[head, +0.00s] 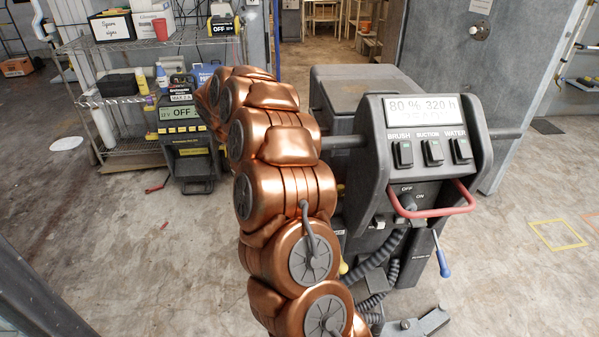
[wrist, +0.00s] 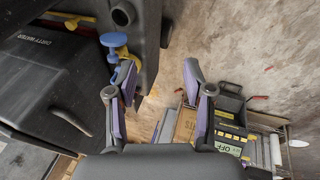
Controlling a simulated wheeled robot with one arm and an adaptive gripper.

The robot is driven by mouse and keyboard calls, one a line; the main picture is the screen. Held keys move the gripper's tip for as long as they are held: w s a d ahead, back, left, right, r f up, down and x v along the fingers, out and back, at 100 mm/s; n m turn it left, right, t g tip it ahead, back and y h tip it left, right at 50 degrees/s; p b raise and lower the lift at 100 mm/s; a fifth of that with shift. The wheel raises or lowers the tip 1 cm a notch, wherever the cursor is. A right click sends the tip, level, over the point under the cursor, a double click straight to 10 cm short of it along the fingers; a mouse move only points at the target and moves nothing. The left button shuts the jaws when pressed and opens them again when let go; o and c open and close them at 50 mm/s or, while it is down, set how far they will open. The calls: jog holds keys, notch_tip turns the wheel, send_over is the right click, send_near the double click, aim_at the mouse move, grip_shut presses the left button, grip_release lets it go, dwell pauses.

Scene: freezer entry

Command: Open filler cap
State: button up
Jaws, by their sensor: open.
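The floor-scrubbing machine (head: 430,150) stands right of centre in the head view. Its dark side and tank, marked DIRTY WATER, fill the left of the wrist view (wrist: 45,85). A round blue cap-like part (wrist: 113,40) with blue and yellow pieces below it sits beside the machine's dark body; I cannot tell surely that it is the filler cap. My gripper (wrist: 158,72) is open and empty. Its left finger is close to the blue part, partly overlapping the pieces below it; contact is unclear. The head view hides my gripper behind my copper arm.
A wire shelf (head: 135,150) with boxes and bottles stands at the back left, beside a black and yellow unit (head: 190,150). A red handle (head: 440,212) and a blue-handled tool (head: 441,262) are on the machine's front.

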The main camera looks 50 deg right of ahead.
jog(key=shift+w+d+f+m+g+h+p, duration=0.15)
jog(key=shift+d+f+m+h+p, duration=0.3)
jog(key=shift+d+f, duration=2.1)
jog(key=shift+s+d+f+m+g+h+p, duration=0.15)
jog(key=shift+d+f+m+h+p, duration=0.7)
jog(key=shift+d, duration=2.95)
jog(key=shift+w+d+f+m+g+y+b, duration=0.1)
jog(key=shift+w+d+f+m+g+b, duration=0.1)
jog(key=shift+d+f, duration=2.5)
jog(key=shift+d+r, duration=0.45)
jog(key=shift+c, duration=0.4)
grip_shut()
